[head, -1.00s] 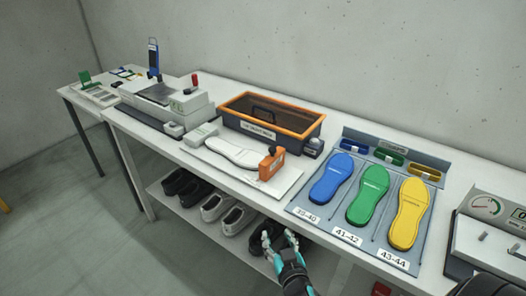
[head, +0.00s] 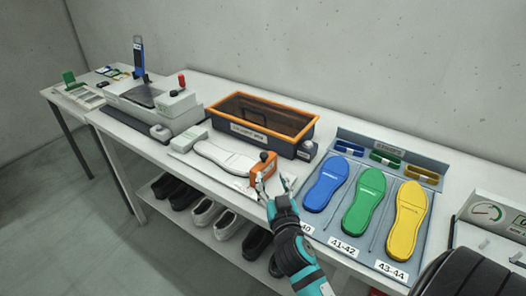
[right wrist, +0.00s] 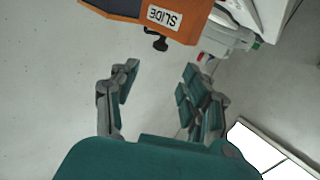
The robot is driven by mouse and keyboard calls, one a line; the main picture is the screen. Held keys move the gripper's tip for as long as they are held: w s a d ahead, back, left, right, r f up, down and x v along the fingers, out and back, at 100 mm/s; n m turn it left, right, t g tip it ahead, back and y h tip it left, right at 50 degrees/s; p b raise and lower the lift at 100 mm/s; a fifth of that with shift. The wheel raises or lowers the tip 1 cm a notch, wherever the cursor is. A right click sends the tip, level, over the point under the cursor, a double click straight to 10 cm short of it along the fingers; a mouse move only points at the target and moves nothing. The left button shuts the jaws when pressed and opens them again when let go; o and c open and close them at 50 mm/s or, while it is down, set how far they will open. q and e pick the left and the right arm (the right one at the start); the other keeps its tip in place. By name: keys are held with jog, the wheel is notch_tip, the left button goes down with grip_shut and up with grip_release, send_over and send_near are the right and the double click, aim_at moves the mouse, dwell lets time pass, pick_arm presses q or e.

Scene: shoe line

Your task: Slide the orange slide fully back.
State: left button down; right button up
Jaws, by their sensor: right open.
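The orange slide (head: 263,168) stands at the right end of a white plate (head: 184,156) on the bench, with a dark knob on top. In the right wrist view the orange slide (right wrist: 165,14) shows at the top, with a "SLIDE" label and a small dark knob on its lower side. My right gripper (head: 275,184) is open and empty, just in front of and right of the slide. In the right wrist view its two fingers (right wrist: 160,88) are spread apart below the slide, not touching it. A white sole shape (head: 222,155) lies on the plate left of the slide. My left gripper is not in view.
A dark bin with an orange rim (head: 310,133) stands behind the plate. A blue-grey tray (head: 330,222) with blue, green and yellow soles lies to the right. A grey-white machine (head: 170,110) stands at left. Shoes rest on the shelf below (head: 205,212).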

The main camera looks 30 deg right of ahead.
aim_at(265, 157)
jog(key=p+x, duration=0.1)
jog(key=x, duration=1.1)
jog(key=shift+d+p, duration=0.1)
jog(key=shift+p, duration=0.3)
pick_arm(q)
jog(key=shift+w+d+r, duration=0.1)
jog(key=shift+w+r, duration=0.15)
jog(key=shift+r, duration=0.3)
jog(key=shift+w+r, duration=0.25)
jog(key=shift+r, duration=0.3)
pick_arm(e)
jog(key=shift+c, duration=0.2)
